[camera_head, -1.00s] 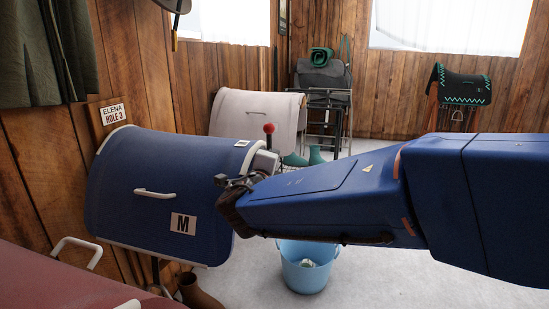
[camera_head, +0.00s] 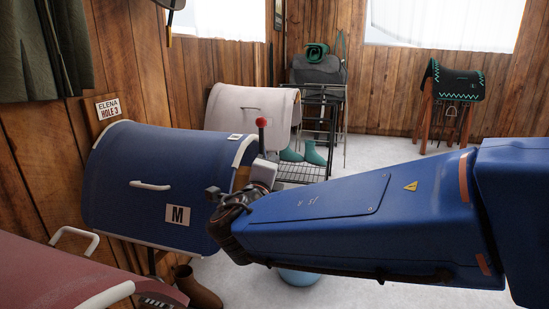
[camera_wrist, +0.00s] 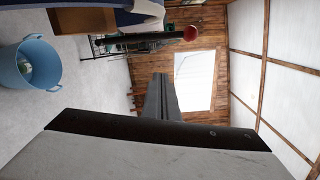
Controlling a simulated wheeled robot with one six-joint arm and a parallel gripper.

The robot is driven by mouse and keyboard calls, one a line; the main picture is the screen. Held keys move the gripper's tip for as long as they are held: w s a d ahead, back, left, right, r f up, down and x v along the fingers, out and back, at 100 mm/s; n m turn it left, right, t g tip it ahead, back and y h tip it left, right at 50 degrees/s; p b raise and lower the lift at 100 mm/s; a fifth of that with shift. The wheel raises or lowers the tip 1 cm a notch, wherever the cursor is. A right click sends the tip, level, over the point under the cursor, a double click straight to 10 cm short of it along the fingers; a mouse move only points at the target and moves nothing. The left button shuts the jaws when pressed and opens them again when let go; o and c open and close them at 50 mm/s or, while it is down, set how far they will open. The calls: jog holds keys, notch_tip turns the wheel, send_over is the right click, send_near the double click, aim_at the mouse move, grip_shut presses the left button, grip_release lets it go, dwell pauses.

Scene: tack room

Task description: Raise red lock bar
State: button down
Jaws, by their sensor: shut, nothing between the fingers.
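The lock bar shows as an upright rod with a red ball knob (camera_head: 262,122) at its top, by the right end of the blue saddle rack (camera_head: 150,185). Its lower part is hidden behind my wrist and gripper. In the wrist view, which is turned sideways, the red knob (camera_wrist: 190,33) and its dark rod lie near the top edge. My gripper (camera_wrist: 158,82) is shut and empty, off to one side of the rod in that view. I see no contact with the bar. In the head view my arm hides much of the gripper.
A dark red rack (camera_head: 60,275) stands at the front left, with brown boots (camera_head: 198,288) beside it. A pale rack (camera_head: 250,105) and a wire stand with green boots (camera_head: 315,153) are behind. A blue bucket (camera_wrist: 27,65) stands on the floor. Floor at the right is open.

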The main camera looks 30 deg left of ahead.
jog(key=shift+v, duration=1)
